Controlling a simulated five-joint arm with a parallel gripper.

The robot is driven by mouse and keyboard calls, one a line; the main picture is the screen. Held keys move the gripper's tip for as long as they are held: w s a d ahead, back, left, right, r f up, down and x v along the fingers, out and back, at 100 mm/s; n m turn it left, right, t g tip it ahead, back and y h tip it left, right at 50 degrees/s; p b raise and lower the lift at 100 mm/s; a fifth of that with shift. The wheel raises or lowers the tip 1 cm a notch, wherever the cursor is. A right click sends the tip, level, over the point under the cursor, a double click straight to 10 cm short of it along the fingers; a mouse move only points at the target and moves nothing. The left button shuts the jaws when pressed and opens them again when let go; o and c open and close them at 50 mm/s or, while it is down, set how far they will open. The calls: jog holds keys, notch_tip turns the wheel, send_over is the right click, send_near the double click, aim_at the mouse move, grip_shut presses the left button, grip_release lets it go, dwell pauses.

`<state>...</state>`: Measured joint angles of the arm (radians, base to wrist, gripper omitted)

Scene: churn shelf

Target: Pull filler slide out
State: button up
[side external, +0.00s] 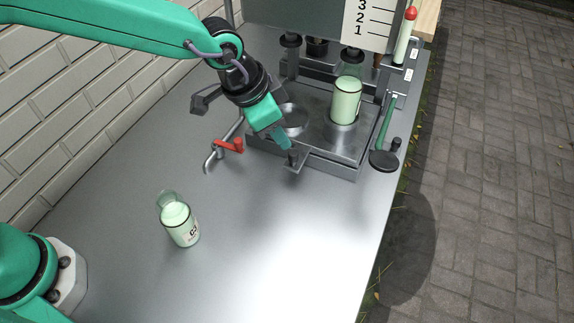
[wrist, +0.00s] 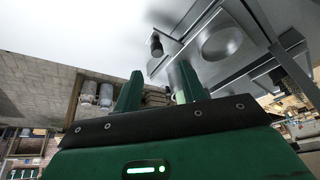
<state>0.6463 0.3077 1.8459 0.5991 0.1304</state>
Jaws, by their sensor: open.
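The filler slide (side external: 318,140) is a flat metal plate with round seats in the steel filler frame. Its left seat is empty, and a jar of pale green liquid (side external: 346,100) stands upright in the right seat. A dark upright handle (side external: 293,158) stands on a small tab at the slide's front edge. My gripper (side external: 285,143) is open and empty, tilted down close to the handle. In the wrist view the handle (wrist: 156,45) shows beyond the fingertips, with an empty seat (wrist: 221,43) to its right. I cannot tell whether the fingers touch the handle.
A second filled jar (side external: 180,223) stands on the steel bench at front left. A red lever (side external: 229,145) is left of the filler.

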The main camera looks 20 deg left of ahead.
aim_at(293, 152)
jog(key=shift+f, duration=0.1)
jog(key=shift+d+x, duration=0.2)
jog(key=shift+x, duration=3.55)
jog(key=shift+s, duration=0.1)
grip_shut()
